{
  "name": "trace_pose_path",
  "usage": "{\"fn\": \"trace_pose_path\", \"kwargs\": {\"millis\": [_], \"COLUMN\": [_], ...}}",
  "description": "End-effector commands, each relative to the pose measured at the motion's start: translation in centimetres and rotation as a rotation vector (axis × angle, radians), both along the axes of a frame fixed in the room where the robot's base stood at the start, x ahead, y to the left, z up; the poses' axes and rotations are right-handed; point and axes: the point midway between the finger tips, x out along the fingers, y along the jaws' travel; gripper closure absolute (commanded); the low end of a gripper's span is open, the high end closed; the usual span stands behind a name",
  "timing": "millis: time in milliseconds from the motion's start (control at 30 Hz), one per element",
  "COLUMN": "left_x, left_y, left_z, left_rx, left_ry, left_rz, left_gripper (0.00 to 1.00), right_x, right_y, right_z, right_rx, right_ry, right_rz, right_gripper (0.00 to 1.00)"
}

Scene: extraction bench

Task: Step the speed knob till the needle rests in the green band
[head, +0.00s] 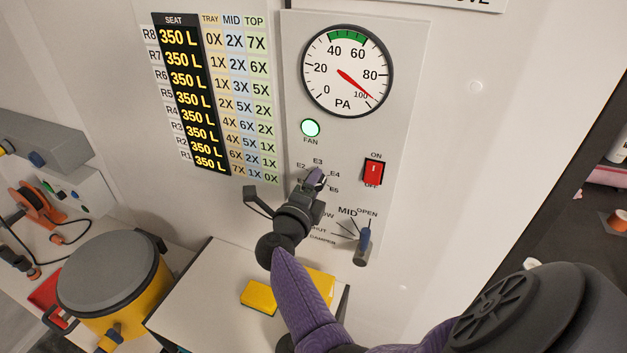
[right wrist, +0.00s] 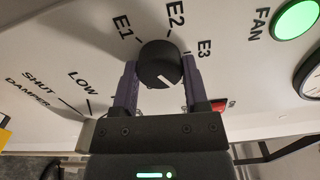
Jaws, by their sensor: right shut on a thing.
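The dial gauge (head: 347,70) marked PA is on the upper panel, with its green band (head: 347,36) at the top between 40 and 60. Its red needle points to the lower right, between 80 and 100, outside the band. The speed knob (right wrist: 160,65) is round and black with a white line, ringed by labels; E1, E2 and E3 show in the right wrist view. My right gripper (head: 314,180) is shut on the knob, one purple finger on each side. In the head view the gripper mostly hides the knob. My left gripper is not in view.
A lit green FAN lamp (head: 310,128), a red ON switch (head: 374,172) and a blue-handled damper lever (head: 363,245) sit close around the knob. A yellow pot with a grey lid (head: 110,272) and a yellow block (head: 258,297) are below left.

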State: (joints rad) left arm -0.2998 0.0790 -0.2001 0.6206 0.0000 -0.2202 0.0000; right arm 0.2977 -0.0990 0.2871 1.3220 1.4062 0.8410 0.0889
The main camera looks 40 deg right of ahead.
Motion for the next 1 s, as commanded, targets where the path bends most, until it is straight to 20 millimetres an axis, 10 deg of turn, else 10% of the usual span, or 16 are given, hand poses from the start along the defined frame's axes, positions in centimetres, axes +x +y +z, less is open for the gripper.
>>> {"fn": "trace_pose_path", "kwargs": {"millis": [600,633,800,1000], "left_x": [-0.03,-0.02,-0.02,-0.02], "left_y": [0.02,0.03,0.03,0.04], "left_z": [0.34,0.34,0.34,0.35], "left_rx": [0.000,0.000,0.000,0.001], "left_ry": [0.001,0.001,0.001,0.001], "left_rz": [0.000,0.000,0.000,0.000], "left_gripper": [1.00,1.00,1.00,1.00], "right_x": [0.02,0.02,0.01,0.01], "right_y": [0.04,0.04,0.03,0.01], "right_z": [-0.06,-0.06,-0.05,-0.02], "right_rx": [-0.017,-0.017,-0.017,-0.017], "right_ry": [0.035,0.035,0.034,0.034], "right_rz": [0.001,0.001,0.001,0.000], "right_gripper": [1.00,0.40,0.07,0.07]}}
